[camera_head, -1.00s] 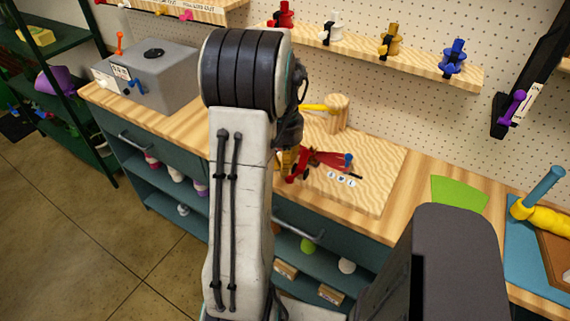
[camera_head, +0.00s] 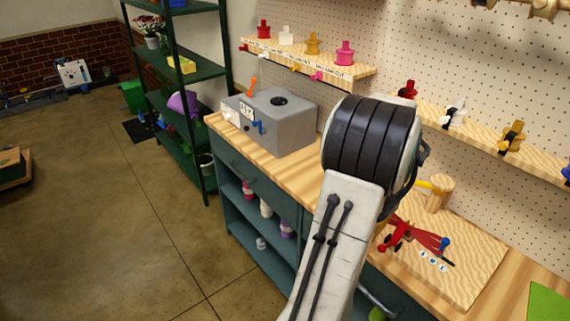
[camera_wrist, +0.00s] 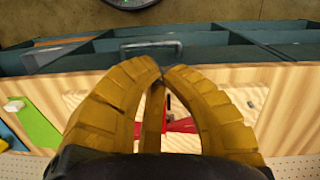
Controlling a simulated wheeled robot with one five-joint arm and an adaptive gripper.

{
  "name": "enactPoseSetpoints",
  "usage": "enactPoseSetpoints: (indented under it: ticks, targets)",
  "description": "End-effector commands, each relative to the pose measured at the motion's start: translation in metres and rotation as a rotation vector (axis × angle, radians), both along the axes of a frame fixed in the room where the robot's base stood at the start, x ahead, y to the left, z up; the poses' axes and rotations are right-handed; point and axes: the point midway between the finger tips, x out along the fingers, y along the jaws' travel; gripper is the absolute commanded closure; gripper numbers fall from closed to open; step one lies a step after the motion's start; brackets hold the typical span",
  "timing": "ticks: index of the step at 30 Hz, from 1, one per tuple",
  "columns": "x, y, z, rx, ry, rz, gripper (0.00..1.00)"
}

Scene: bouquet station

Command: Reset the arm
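My arm (camera_head: 345,220) rises through the middle right of the head view and bends at a dark ribbed joint (camera_head: 370,150) over the workbench. My gripper (camera_wrist: 164,70) has yellow ribbed fingers in the wrist view. Their tips come together, with nothing seen between them. In the head view the gripper is mostly hidden behind my arm. A red toy-plane-like thing (camera_head: 414,236) lies on a light wooden board (camera_head: 468,270) on the bench. In the wrist view, red parts (camera_wrist: 180,126) show behind the fingers.
A grey box machine (camera_head: 275,122) stands on the bench's left part. Pegboard shelves hold coloured spools (camera_head: 345,53). A dark green shelf rack (camera_head: 190,75) stands left of the bench. Open floor (camera_head: 100,200) lies to the left. A green sheet (camera_wrist: 33,122) lies on the bench.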

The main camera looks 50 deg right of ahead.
Motion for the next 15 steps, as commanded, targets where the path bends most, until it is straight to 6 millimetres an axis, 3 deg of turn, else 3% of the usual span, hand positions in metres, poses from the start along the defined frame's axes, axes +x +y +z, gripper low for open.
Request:
enactPoseSetpoints:
  ticks: [11, 15]
  targets:
    - [0.0000, -0.0001, 0.0000, 0.000, 0.000, 0.000, 1.00]
    - [0.0003, -0.0023, -0.0066, -0.022, -0.011, 0.087, 1.00]
